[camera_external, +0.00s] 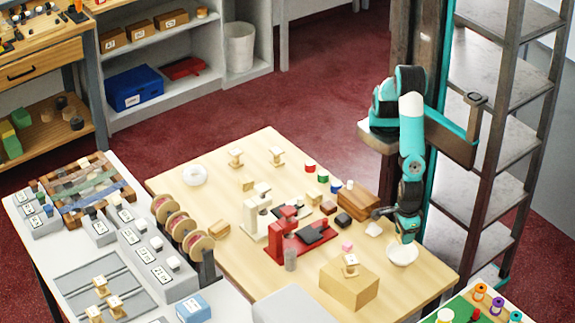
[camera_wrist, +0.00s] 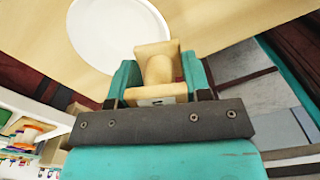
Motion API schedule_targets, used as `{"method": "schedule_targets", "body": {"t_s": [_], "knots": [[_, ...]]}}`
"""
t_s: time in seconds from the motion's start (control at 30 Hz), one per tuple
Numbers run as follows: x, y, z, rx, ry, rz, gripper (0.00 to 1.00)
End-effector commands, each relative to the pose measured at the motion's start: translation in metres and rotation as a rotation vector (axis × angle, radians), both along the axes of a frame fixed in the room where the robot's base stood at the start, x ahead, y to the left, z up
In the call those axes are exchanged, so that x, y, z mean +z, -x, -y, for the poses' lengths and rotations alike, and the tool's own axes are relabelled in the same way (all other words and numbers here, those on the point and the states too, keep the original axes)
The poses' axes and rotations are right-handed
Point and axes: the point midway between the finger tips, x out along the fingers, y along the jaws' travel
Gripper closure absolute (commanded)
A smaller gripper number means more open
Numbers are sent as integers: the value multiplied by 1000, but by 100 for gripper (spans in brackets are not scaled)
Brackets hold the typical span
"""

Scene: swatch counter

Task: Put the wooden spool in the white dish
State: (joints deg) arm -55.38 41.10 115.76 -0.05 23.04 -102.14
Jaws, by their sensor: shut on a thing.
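My gripper (camera_wrist: 160,85) is shut on a pale wooden spool (camera_wrist: 159,68), seen close up in the wrist view. In the external view my gripper (camera_external: 406,234) is low over the right side of the wooden table, at the white dish (camera_external: 403,257). The held spool is mostly hidden there by the fingers. In the wrist view the white dish (camera_wrist: 105,30) lies beyond the spool, which overlaps its edge in the picture. I cannot tell whether the spool touches the dish.
A wooden block (camera_external: 348,287) with another spool (camera_external: 350,262) on top stands left of the dish. A brown wooden box (camera_external: 358,203) is behind it. A red stand (camera_external: 288,240) is mid-table. Another round white item (camera_external: 195,175) sits at the far left, with free table around it.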

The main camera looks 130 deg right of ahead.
Motion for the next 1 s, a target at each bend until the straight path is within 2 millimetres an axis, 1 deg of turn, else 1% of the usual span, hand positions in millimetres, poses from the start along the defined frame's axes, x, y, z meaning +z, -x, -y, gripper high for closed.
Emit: {"method": "schedule_targets", "body": {"t_s": [0.47,0.5,0.57,0.6,0.87,0.97,1.0], "knots": [[-12,0,0,0,1,0,79],[-12,0,0,0,1,0,54],[-11,0,0,0,1,0,40],[-11,0,0,0,1,0,31],[-11,0,0,0,1,0,30],[-4,0,0,0,0,0,30],[1,0,0,0,-1,0,30]]}}
